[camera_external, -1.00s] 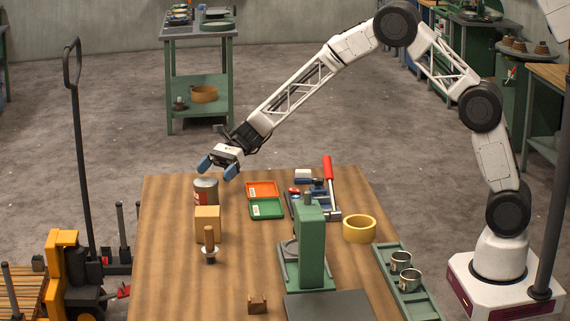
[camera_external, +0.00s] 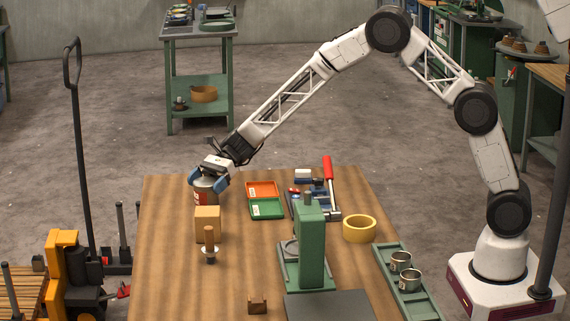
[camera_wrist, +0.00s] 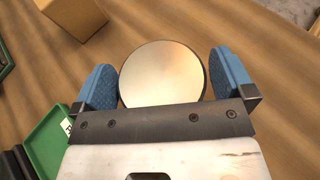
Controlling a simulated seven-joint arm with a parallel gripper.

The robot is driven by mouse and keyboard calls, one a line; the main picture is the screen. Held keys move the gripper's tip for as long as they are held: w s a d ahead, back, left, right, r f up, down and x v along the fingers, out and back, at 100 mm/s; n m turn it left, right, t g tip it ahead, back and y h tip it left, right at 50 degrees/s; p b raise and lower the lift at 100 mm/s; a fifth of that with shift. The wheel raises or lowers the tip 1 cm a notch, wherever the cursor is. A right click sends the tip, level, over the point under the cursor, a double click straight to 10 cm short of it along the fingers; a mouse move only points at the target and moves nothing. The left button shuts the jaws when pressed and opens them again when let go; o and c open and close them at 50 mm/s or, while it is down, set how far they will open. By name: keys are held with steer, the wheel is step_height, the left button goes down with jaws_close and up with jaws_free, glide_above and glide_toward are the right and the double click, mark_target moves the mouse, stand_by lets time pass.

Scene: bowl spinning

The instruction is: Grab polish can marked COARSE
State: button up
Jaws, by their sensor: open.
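A grey can (camera_external: 205,192) with a reddish label stands at the far left corner of the wooden table. The wording on its label is too small to read. My gripper (camera_external: 208,181) is low over the can, with its blue fingers on either side of it. In the wrist view the can's round pale lid (camera_wrist: 162,74) lies between the open blue fingers of my gripper (camera_wrist: 163,86). A narrow gap shows on each side of the lid, so the fingers look apart from the can. The can's sides are hidden in that view.
A tan block (camera_external: 207,224) stands just in front of the can. An orange tray (camera_external: 262,190) and a green tray (camera_external: 267,208) lie to its right. A green press (camera_external: 311,245) and a yellow ring (camera_external: 360,229) are farther right. The table's left side is clear.

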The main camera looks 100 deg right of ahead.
stand_by(0.5)
steer(key=c, duration=0.9)
steer(key=shift+r, duration=0.1)
steer(key=shift+r, duration=0.65)
step_height(320, 180, up, 2)
steer(key=shift+r, duration=0.1)
steer(key=s+a, duration=0.1)
steer(key=s, duration=0.4)
steer(key=s+a+r, duration=0.1)
steer(key=s, duration=0.4)
steer(key=s+a, duration=0.2)
steer(key=s, duration=0.3)
steer(key=shift+s+r, duration=0.2)
